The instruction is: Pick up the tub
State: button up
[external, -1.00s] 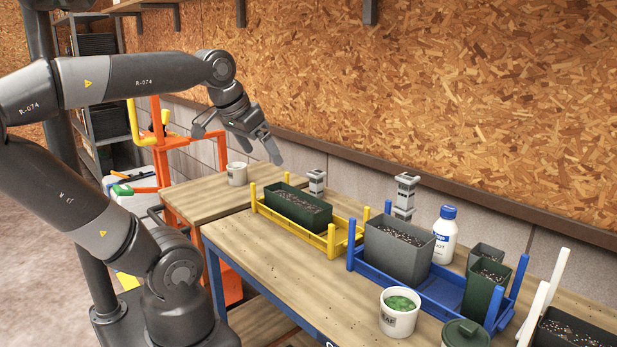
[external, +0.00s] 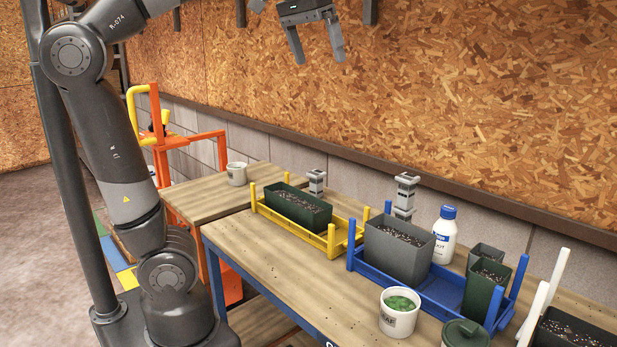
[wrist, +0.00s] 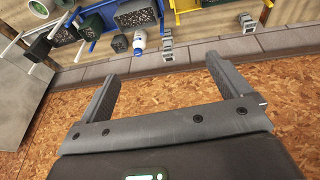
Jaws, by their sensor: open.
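A white tub (external: 399,312) with green contents and dark lettering stands upright at the table's front edge, before the blue tray. It also shows at the top left of the wrist view (wrist: 38,8). A second white tub (external: 237,174) stands on the far left part of the bench. A dark green lidded container (external: 466,334) is cut off at the bottom edge. Which tub is meant cannot be told. My gripper (external: 318,58) is open and empty, high above the bench in front of the board wall, apart from all the tubs. Its fingers (wrist: 160,72) also show in the wrist view.
A yellow tray (external: 337,238) holds a green planter (external: 298,208). A blue tray (external: 450,288) holds a grey planter (external: 398,250) and smaller pots. A white bottle (external: 444,236) stands behind. Upright posts rise at the trays' corners. The table front left is clear.

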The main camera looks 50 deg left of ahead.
jog(key=w+d+g, duration=0.1)
jog(key=w+d, duration=0.1)
jog(key=d, duration=1.2)
jog(key=g+y, duration=0.1)
send_over(401, 291)
jog(key=s+d, duration=0.2)
jog(key=s, duration=0.2)
notch_tip(401, 291, down, 2)
jog(key=f, duration=4)
jog(key=shift+w+f, duration=0.2)
jog(key=shift+f, duration=0.1)
jog(key=shift+w+f, duration=0.25)
jog(key=shift+f, duration=1.3)
jog(key=shift+w+f, duration=0.2)
jog(key=shift+f, duration=1.3)
jog(key=shift+c, duration=0.5)
jog(key=c, duration=1.1)
